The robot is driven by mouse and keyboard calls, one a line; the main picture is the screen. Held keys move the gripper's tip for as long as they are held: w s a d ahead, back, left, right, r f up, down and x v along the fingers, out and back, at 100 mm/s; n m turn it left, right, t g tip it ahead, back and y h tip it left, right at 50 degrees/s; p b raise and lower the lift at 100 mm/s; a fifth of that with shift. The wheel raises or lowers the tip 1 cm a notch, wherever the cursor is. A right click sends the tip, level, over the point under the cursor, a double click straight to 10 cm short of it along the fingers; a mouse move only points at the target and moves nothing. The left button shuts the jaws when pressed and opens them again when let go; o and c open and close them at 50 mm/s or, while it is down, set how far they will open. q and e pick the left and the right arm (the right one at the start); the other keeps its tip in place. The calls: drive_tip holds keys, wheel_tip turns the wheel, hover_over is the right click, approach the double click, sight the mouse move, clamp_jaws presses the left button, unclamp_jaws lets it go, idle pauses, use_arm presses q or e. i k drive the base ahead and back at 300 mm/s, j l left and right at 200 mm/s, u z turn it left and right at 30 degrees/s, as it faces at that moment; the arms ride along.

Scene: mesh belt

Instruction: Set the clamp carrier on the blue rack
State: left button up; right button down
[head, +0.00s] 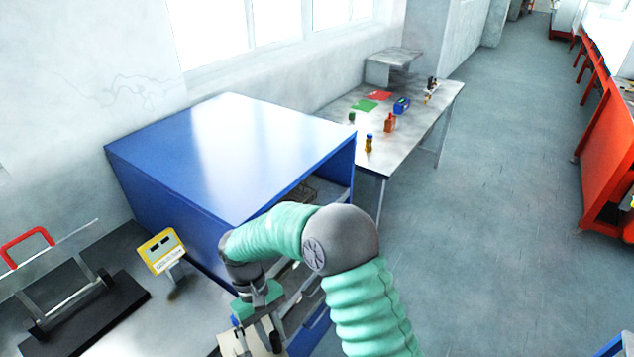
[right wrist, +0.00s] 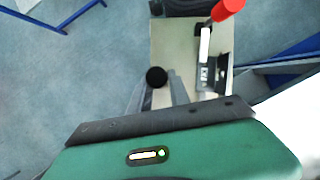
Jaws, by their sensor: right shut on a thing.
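The clamp carrier is a beige plate (right wrist: 178,45) with a metal toggle clamp, a red-tipped handle (right wrist: 229,9) and a round black knob (right wrist: 157,77). My right gripper (right wrist: 160,88) is shut on the carrier, its fingers on either side of the knob post. In the head view the right gripper (head: 258,315) is low in the middle, in front of the rack's open side, with part of the carrier plate (head: 240,343) below it. The blue rack (head: 230,150) is a large box with a flat top and open shelves facing right, partly hidden by my arm. My left gripper is not in view.
A wire basket (head: 302,192) sits inside the rack. A yellow display (head: 162,250) and a red-handled frame on a black base (head: 100,315) stand at the left. A grey table (head: 430,100) with bottles and small items is behind.

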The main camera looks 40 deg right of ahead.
sight(268, 152)
drive_tip(key=l+z, duration=0.1)
drive_tip(key=z, duration=0.85)
drive_tip(key=i+l+z, duration=0.1)
drive_tip(key=z, duration=0.4)
drive_tip(key=l+z, duration=0.1)
drive_tip(key=z, duration=0.35)
drive_tip(key=i+l+z, duration=0.2)
drive_tip(key=i+z, duration=0.75)
drive_tip(key=i+u, duration=0.25)
drive_tip(key=l+u, duration=0.1)
drive_tip(key=u, duration=0.6)
drive_tip(key=i+l+u, duration=0.1)
drive_tip(key=u, duration=0.35)
drive_tip(key=l+u, duration=0.1)
drive_tip(key=u, duration=0.35)
drive_tip(key=l+u, duration=0.1)
drive_tip(key=u, duration=0.4)
